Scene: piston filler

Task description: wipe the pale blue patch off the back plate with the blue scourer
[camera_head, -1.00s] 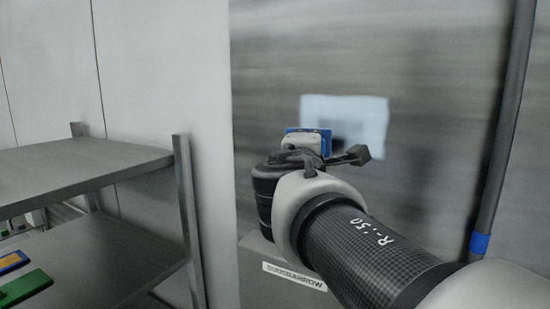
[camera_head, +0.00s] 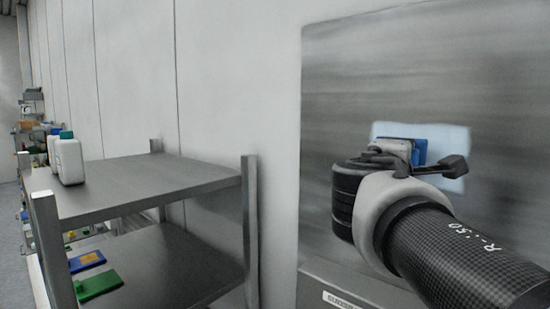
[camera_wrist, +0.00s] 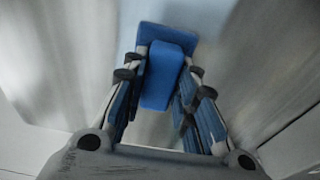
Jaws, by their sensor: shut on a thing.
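The pale blue patch (camera_head: 455,143) is a rectangle on the grey metal back plate (camera_head: 350,90); my gripper and the scourer cover part of its left side. My gripper (camera_head: 398,152) is shut on the blue scourer (camera_head: 420,143), which is in front of the patch's left half. In the wrist view the scourer (camera_wrist: 163,80) is between the fingers of my gripper (camera_wrist: 166,72), its wide blue pad towards the plate. Pale blue shows behind it there. I cannot tell whether the pad touches the plate.
A metal shelf rack (camera_head: 150,185) stands at left, with white bottles (camera_head: 68,160) on its upper shelf and green (camera_head: 98,284) and blue (camera_head: 86,261) items below. A grey box with a label (camera_head: 345,300) is below the plate. The upper plate is clear.

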